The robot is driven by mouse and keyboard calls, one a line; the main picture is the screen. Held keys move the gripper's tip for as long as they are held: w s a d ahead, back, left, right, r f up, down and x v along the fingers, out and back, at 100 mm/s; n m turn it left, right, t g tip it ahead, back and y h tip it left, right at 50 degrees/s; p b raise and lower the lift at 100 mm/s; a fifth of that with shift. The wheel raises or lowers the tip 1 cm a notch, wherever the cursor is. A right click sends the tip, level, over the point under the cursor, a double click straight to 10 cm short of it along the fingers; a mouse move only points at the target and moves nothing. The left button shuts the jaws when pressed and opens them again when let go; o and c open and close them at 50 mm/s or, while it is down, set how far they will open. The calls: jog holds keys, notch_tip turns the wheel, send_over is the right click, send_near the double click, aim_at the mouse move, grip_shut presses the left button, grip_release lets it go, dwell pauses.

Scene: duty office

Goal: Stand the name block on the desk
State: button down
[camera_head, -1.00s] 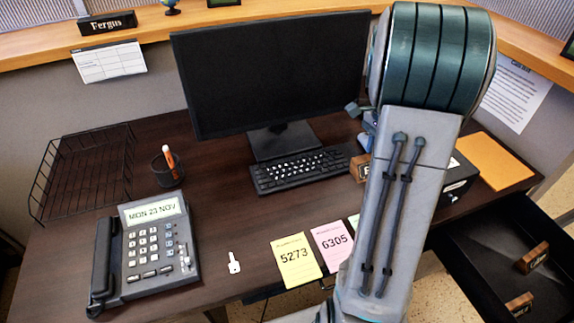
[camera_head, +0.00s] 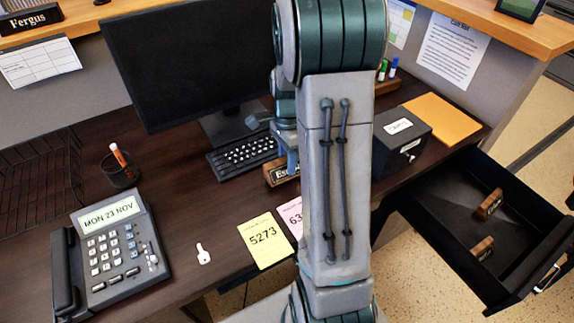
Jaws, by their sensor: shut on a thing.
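A wooden name block (camera_head: 275,174) with a dark face and light letters beginning "Es" is in my gripper (camera_head: 286,160). It shows in the head view just in front of the keyboard (camera_head: 236,155), its lettered face towards the camera. My gripper comes down from above and is shut on the block. My arm hides the block's right part and much of the gripper. I cannot tell whether the block touches the desk (camera_head: 175,225). Two more wooden name blocks, one upper (camera_head: 488,204) and one lower (camera_head: 482,248), lie in the open drawer (camera_head: 435,190).
A monitor (camera_head: 185,65) stands behind the keyboard. A black box (camera_head: 402,140) and orange envelope (camera_head: 443,118) are right. Bare desk lies left of the cards.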

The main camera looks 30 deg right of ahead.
jog(key=shift+x, duration=1.1)
jog(key=shift+w+d, duration=0.1)
jog(key=shift+w, duration=0.1)
jog(key=c, duration=0.9)
grip_release()
jog(key=p+v, duration=0.2)
jog(key=v, duration=0.9)
jog(key=shift+s+a+r+n+t+h, duration=0.15)
jog(key=shift+s+a+r+n+t, duration=0.5)
jog(key=shift+s+a+n, duration=2.1)
jog(key=shift+s+a+r+n+t+h, duration=0.2)
jog(key=shift+s+a+r+n+t, duration=0.5)
jog(key=shift+s+a+n, duration=2.05)
jog(key=shift+s+a+r+n+t+h, duration=0.15)
jog(key=shift+s+a+r+n+t, duration=0.5)
jog(key=shift+s+a+n, duration=2.05)
